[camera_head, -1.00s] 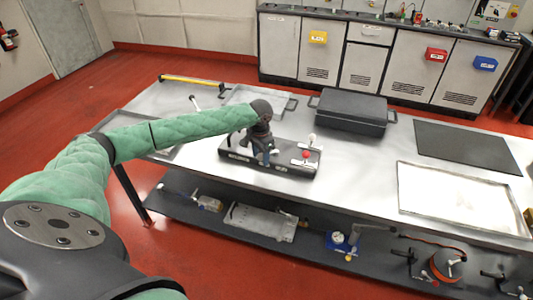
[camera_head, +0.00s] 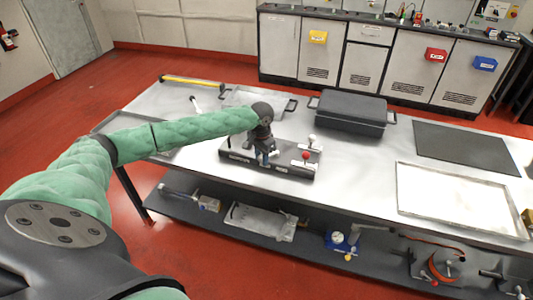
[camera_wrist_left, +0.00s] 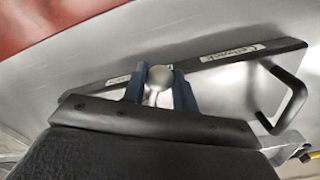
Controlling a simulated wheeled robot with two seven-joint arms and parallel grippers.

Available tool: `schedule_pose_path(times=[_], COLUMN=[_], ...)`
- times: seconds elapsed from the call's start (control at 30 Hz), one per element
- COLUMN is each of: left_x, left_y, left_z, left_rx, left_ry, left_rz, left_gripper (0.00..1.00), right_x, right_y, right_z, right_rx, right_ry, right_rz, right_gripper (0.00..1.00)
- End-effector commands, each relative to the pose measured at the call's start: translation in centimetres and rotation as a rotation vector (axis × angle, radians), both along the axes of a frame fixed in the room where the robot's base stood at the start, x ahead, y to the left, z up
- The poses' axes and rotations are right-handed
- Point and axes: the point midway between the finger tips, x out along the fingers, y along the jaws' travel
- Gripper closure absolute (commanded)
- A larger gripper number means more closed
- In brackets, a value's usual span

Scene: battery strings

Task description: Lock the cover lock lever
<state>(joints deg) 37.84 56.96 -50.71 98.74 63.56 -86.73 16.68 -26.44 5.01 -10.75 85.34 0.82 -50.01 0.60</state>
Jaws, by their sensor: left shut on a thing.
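A black lever box (camera_head: 240,158) with labels on its front edge stands on the metal table. My left gripper (camera_head: 266,157) is over its middle, pointing down. In the left wrist view, the blue fingers (camera_wrist_left: 160,85) are shut on a pale ball-topped lever (camera_wrist_left: 158,76), one finger on each side of the ball. A red-knobbed lever (camera_head: 306,154) and a white-knobbed lever (camera_head: 312,138) stand to the right on the same box. I cannot read which lever is the cover lock. My right gripper is not in view.
A dark closed case (camera_head: 350,108) stands behind the box to the right. A black mat (camera_head: 465,147) and a shallow metal tray (camera_head: 402,190) lie further right. A lower shelf (camera_head: 215,222) holds several devices. Bare table lies between box and tray.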

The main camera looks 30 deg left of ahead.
Motion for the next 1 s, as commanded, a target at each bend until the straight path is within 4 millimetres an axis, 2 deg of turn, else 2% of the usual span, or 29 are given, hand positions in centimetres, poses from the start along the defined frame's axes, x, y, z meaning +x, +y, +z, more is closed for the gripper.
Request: schedule_pose_path(times=[1.0], left_x=[-0.3], left_y=[-1.2], left_z=[0.0], left_rx=[-0.001], left_ry=[0.000], left_rz=[0.155], left_gripper=[0.95], right_x=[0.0], right_y=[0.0], right_z=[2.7], right_rx=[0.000], right_ry=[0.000], right_rz=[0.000], right_gripper=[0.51])
